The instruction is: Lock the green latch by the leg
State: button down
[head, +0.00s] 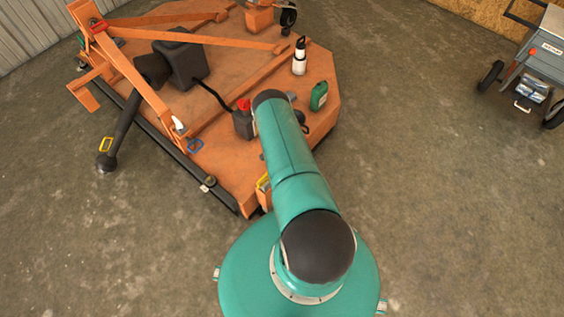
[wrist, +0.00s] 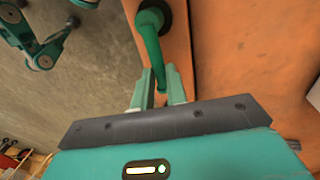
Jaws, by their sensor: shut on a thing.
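The green latch (wrist: 150,42) shows in the wrist view as a curved green handle coming out of a dark round base on an orange beam. My gripper (wrist: 161,92) has its two green fingers on either side of the handle's lower end and is shut on it. The handle points down the picture toward my palm, and its tip is partly hidden between the fingers. In the head view my arm hides the gripper, and I cannot make out the green latch there.
The orange mower deck (head: 238,168) fills the upper left of the head view. A green jug (head: 319,97) and a white bottle (head: 299,62) stand on it near my arm. A grey cart (head: 540,62) stands at the right. Concrete floor between is clear.

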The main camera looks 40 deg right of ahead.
dwell(0.3)
jog(key=c, duration=1.4)
grip_release()
jog(key=shift+r, duration=0.1)
notch_tip(320, 180, up, 13)
jog(key=w, duration=0.2)
jog(key=shift+w+a+r, duration=0.15)
jog(key=shift+w+r, duration=0.05)
jog(key=shift+w, duration=0.1)
jog(key=shift+w+r, duration=0.1)
